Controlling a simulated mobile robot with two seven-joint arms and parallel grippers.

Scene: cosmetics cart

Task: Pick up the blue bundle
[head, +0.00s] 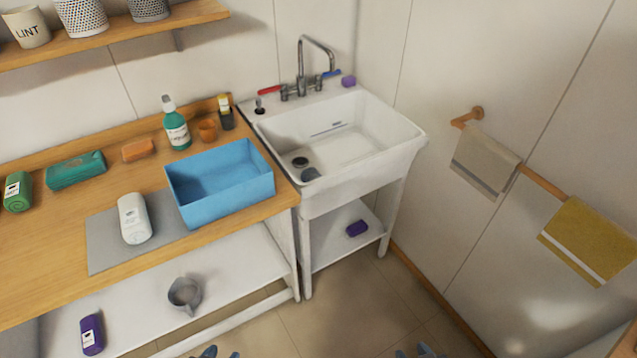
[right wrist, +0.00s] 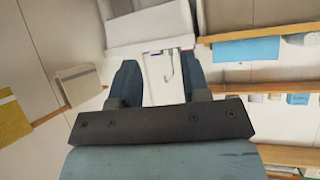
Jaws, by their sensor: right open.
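A violet-blue bundle with a pale label (head: 92,334) lies on the lower white shelf at the bottom left; it is the nearest match to a blue bundle, though its colour looks purple. My right gripper (head: 412,352) barely shows at the bottom edge of the head view, far to the right of the bundle. In the right wrist view my right gripper (right wrist: 160,82) has its two dark blue fingers wide apart with nothing between them. My left gripper (head: 221,353) shows only as small tips at the bottom edge, right of the bundle; its opening is unclear.
A grey pitcher (head: 185,294) stands on the lower shelf, right of the bundle. Above are the wooden counter (head: 40,245), a blue bin (head: 225,200) and a white bundle (head: 134,218). A sink (head: 390,150) stands right, with a purple item (head: 357,228) below.

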